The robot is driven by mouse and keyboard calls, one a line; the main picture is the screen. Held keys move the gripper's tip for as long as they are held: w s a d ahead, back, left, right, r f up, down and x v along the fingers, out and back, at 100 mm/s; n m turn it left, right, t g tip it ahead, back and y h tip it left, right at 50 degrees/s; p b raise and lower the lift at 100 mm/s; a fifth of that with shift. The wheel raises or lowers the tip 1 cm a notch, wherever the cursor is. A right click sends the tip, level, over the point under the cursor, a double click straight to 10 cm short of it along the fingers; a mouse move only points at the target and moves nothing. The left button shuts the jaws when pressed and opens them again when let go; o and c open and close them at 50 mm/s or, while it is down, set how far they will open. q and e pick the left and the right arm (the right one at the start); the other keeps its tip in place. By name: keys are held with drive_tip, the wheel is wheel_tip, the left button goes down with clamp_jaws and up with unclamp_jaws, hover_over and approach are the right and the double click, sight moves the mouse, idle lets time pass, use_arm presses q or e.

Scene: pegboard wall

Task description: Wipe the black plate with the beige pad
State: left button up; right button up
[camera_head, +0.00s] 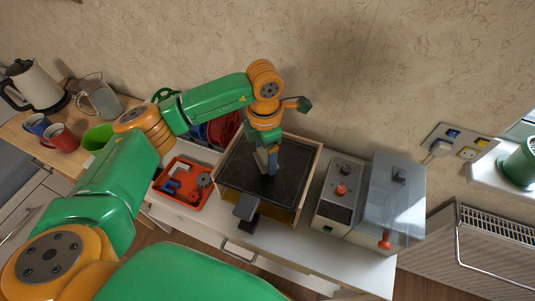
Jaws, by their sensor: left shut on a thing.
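The black plate (238,173) lies framed by light wooden edges on the white cabinet, in the middle of the head view. My left arm comes in from the left and bends down over it. My left gripper (271,160) points down at the plate, shut on the beige pad (261,159). The pad is small in view and partly hidden by the gripper; it is close over the plate or touching it, I cannot tell which. My right gripper is not in view.
A red tray (184,196) with parts stands left of the plate. A grey machine with a clear cover (385,195) and a red knob (341,189) stands to the right. Mugs (60,137) and a kettle (36,85) are at the far left. The wall rises behind.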

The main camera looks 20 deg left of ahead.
use_arm(q)
drive_tip(key=shift+a, duration=0.4)
drive_tip(key=shift+w+a+r+p, duration=0.1)
drive_tip(key=shift+a+r+p, duration=0.25)
drive_tip(key=shift+r, duration=0.3)
drive_tip(key=shift+a+r+p, duration=0.25)
drive_tip(key=shift+a+r, duration=0.05)
drive_tip(key=shift+r, duration=0.3)
drive_tip(key=r+p, duration=0.1)
drive_tip(key=d+r+p, duration=0.1)
drive_tip(key=r, duration=0.1)
drive_tip(key=shift+a+r+p, duration=0.2)
drive_tip(key=shift+r+p, duration=0.55)
drive_tip(key=shift+r, duration=0.65)
drive_tip(key=shift+d, duration=0.1)
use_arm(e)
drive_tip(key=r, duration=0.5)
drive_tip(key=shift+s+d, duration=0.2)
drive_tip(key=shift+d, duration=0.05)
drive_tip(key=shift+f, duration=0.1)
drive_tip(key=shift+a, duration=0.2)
